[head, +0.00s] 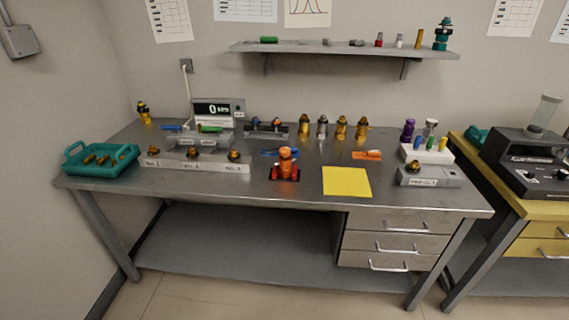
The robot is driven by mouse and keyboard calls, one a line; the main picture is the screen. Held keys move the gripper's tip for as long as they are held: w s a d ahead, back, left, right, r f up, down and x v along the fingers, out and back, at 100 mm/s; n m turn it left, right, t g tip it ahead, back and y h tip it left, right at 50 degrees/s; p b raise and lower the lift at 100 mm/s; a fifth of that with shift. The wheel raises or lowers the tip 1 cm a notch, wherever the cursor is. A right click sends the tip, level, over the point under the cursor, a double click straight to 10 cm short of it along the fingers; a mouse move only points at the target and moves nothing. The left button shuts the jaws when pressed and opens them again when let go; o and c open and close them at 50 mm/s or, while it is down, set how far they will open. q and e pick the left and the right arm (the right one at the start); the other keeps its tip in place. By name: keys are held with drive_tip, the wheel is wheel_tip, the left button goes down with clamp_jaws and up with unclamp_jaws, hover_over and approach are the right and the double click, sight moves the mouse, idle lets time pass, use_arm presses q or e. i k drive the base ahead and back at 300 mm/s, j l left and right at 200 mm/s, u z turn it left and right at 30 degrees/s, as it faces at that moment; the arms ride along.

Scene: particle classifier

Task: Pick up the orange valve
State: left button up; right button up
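An orange valve-like piece (286,159) stands upright near the front middle of the metal workbench (210,182). Its lower part sits between red parts (275,172) on a small black base (285,179). A second, smaller orange object (367,155) lies flat further right, behind the yellow sheet; its exact shape is too small to tell. Neither of my grippers is in view.
A teal tray (75,167) holds several brass pieces at the left. A grey block (195,163) with brass fittings lies left of the valve. A yellow sheet (347,182) lies to its right. Several brass valves (341,128) stand behind. A shelf (340,47) hangs above.

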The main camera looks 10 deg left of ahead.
sight(284, 171)
drive_tip(key=i+j+z, duration=0.25)
drive_tip(key=i+j, duration=0.15)
drive_tip(key=i, duration=0.25)
drive_tip(key=i+j+z, duration=0.3)
drive_tip(key=i+j, duration=0.25)
drive_tip(key=i, duration=0.1)
